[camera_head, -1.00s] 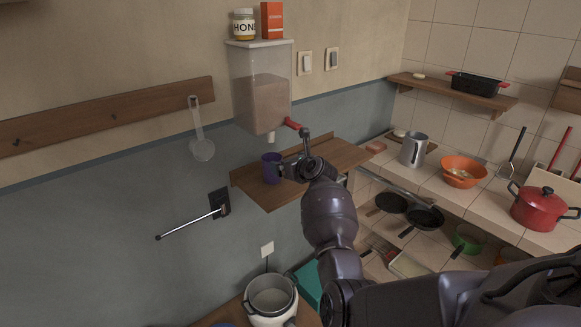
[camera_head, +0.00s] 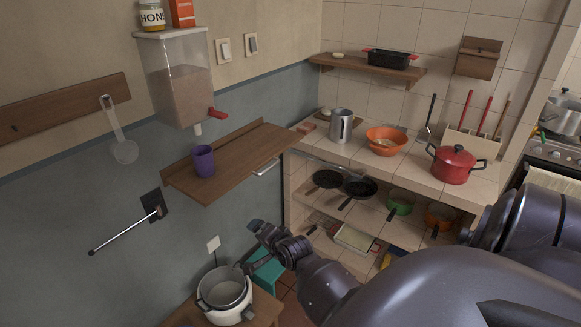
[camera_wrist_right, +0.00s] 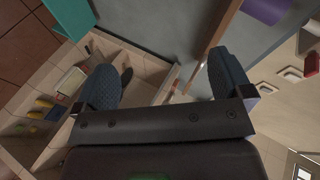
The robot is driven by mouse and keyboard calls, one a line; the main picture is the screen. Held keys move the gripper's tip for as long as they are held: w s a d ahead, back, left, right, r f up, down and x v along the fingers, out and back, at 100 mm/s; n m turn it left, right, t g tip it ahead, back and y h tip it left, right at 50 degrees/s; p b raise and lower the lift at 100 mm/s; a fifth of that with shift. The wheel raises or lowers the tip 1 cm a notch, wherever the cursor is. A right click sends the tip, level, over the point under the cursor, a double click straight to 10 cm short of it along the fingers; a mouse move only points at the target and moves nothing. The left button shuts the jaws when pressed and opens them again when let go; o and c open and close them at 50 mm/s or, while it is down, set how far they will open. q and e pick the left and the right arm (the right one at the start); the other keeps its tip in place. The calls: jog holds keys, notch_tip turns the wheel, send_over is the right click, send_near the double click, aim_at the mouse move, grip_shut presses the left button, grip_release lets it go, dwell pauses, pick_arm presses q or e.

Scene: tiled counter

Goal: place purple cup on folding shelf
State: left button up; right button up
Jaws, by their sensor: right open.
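The purple cup (camera_head: 203,161) stands upright on the brown wooden folding shelf (camera_head: 246,156), near its left end, below the dispenser. My right gripper (camera_head: 256,238) is lower than the shelf and to the right of the cup, apart from both. In the right wrist view my right gripper (camera_wrist_right: 165,85) is open with nothing between its two dark fingers. Part of the purple cup (camera_wrist_right: 266,10) and the shelf's edge (camera_wrist_right: 222,25) show at the top of that view. My left gripper is not in view.
A clear dispenser (camera_head: 176,80) with a red tap (camera_head: 218,113) hangs above the shelf. A metal rod (camera_head: 125,231) sticks out from the wall. A white pot (camera_head: 225,296) stands below. The tiled counter (camera_head: 405,155) at right holds a red pot (camera_head: 455,163) and an orange bowl (camera_head: 386,140).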

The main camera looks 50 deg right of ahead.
jog(key=s+a+f+n+y, duration=0.1)
jog(key=s+a+f+n, duration=0.1)
jog(key=s+a+n, duration=0.4)
jog(key=s+a+f+n+y, duration=0.1)
jog(key=s+a+f+n, duration=0.2)
jog(key=s+a+n, duration=0.4)
jog(key=s+n, duration=0.4)
jog(key=s, duration=0.5)
jog(key=shift+s+f+g, duration=0.15)
jog(key=shift+f+g, duration=0.05)
jog(key=shift+g, duration=0.2)
jog(key=shift+a, duration=0.1)
pick_arm(q)
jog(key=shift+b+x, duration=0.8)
jog(key=shift+b, duration=0.7)
pick_arm(e)
jog(key=shift+w+f, duration=0.55)
jog(key=shift+f, duration=0.15)
